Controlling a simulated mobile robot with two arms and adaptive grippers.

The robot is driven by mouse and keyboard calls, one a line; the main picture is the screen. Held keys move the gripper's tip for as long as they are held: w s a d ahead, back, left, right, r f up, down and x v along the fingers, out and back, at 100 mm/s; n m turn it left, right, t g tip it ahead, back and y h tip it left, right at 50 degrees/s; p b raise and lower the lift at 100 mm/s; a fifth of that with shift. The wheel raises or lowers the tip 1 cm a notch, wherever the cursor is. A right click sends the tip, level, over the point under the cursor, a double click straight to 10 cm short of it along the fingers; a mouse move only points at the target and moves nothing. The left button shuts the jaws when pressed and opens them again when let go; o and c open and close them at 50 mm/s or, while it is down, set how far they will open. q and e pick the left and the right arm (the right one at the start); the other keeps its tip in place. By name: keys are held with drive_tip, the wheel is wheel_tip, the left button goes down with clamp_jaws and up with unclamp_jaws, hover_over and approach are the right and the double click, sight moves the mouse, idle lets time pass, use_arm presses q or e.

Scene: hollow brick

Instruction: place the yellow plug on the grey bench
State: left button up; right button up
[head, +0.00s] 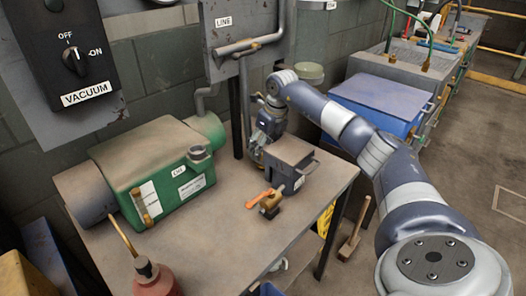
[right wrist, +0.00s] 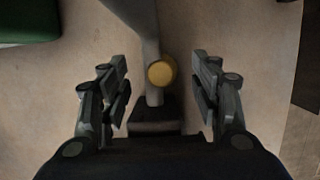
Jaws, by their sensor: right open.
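The grey bench (head: 225,240) stands in the middle of the head view, its worn top also showing in the right wrist view (right wrist: 215,25). The yellow plug (right wrist: 162,72) shows as a round yellow end on a grey pipe-like part, between and slightly beyond my right fingertips. I cannot make out the plug in the head view. My right gripper (head: 262,138) is at the bench's back edge, beside the grey box; in the right wrist view (right wrist: 162,85) its fingers are spread apart with neither touching the plug. My left gripper is not in view.
A green pump (head: 155,165) takes up the bench's left side. A grey box (head: 290,160) and an orange-handled valve (head: 270,205) stand at the right. A red bottle (head: 155,280) is at the front left. The bench's front middle is clear.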

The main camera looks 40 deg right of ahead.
drive_tip(key=v, duration=1)
drive_tip(key=shift+r, duration=0.2)
drive_tip(key=shift+s+f, duration=0.1)
drive_tip(key=shift+s, duration=0.05)
